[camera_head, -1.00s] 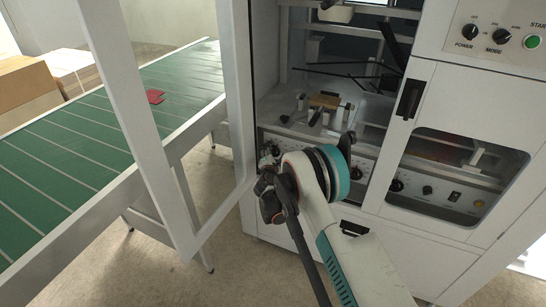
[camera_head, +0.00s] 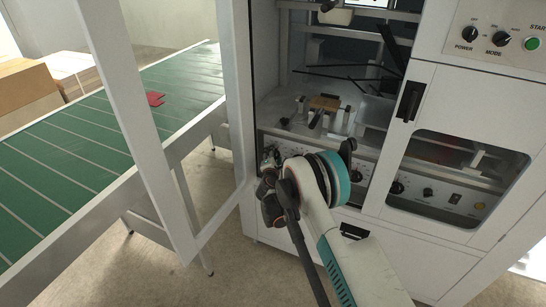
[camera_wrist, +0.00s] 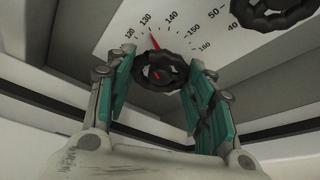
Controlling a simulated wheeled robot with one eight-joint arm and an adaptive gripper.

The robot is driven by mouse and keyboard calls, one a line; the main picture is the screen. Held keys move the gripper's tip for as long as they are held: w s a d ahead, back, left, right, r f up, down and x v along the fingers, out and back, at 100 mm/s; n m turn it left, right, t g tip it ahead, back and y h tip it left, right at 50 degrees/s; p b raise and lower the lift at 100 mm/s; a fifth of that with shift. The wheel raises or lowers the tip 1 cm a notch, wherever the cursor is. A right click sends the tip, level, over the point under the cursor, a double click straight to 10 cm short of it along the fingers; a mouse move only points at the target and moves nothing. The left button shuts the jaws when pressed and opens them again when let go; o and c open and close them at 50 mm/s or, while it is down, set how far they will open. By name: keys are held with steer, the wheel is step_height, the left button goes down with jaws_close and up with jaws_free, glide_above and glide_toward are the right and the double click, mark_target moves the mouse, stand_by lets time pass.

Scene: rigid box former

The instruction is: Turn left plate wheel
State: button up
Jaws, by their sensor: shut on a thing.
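In the wrist view a black, scalloped plate wheel (camera_wrist: 161,71) with a red pointer sits in front of a white scale marked 120 to 160. In the head view my gripper (camera_head: 268,163) reaches the left end of the machine's front panel, and my own wrist hides most of the wheel there.
A second black wheel (camera_wrist: 275,12) is at the upper right in the wrist view. In the head view an open door frame (camera_head: 160,150) stands left of my arm, and a green conveyor (camera_head: 70,150) lies beyond it. A closed windowed door (camera_head: 455,175) is at right.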

steer(key=shift+d+f+m+t+y, duration=0.1)
steer(key=shift+m+t+y, duration=0.35)
steer(key=shift+m, duration=0.85)
steer(key=o, duration=1.1)
steer(key=shift+c, duration=0.2)
steer(key=shift+s, duration=0.15)
steer(key=s, duration=1.1)
steer(key=shift+s+d+r, duration=0.2)
steer(key=shift+s+r, duration=0.15)
steer(key=shift+r, duration=0.05)
